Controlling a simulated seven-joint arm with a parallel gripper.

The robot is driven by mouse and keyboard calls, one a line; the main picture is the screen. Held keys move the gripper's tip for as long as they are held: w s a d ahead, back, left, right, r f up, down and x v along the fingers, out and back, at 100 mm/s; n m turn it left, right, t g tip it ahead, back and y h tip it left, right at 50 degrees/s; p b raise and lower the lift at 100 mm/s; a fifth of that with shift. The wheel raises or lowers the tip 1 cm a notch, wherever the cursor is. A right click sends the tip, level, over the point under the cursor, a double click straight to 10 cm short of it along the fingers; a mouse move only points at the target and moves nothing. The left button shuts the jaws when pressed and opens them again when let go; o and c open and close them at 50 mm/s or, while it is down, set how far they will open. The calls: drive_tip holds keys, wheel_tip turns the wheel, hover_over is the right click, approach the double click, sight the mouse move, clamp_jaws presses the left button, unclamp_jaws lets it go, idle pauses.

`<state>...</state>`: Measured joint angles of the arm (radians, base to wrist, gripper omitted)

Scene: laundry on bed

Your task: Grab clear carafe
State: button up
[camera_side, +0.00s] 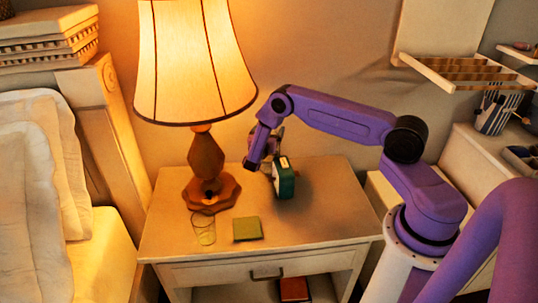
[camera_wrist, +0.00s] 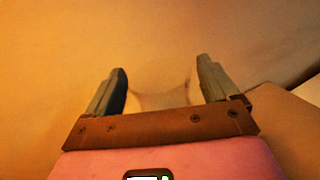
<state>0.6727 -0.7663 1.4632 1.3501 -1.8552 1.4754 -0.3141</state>
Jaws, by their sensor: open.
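My gripper (camera_side: 262,166) is above the back middle of the nightstand, between the lamp and a small green-and-white box-shaped object. In the wrist view my gripper (camera_wrist: 162,80) has its two fingers wide apart. A faint, see-through shape with curved sides, which looks like the clear carafe (camera_wrist: 160,98), shows between the fingers. I cannot tell whether the fingers touch it. In the side view I cannot make out a carafe at my gripper; my arm may hide it. A small clear drinking glass (camera_side: 204,230) stands at the nightstand's front left.
The lit lamp (camera_side: 205,170) stands left of my gripper. The green-and-white object (camera_side: 285,180) is close on its right. A flat green square (camera_side: 247,229) lies near the front of the nightstand (camera_side: 330,215), whose right side is clear. The wall is close behind.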

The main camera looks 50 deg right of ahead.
clamp_jaws()
drive_tip(key=shift+r, duration=0.1)
drive_tip(key=shift+w+r, duration=0.1)
drive_tip(key=shift+r, duration=0.05)
idle(0.3)
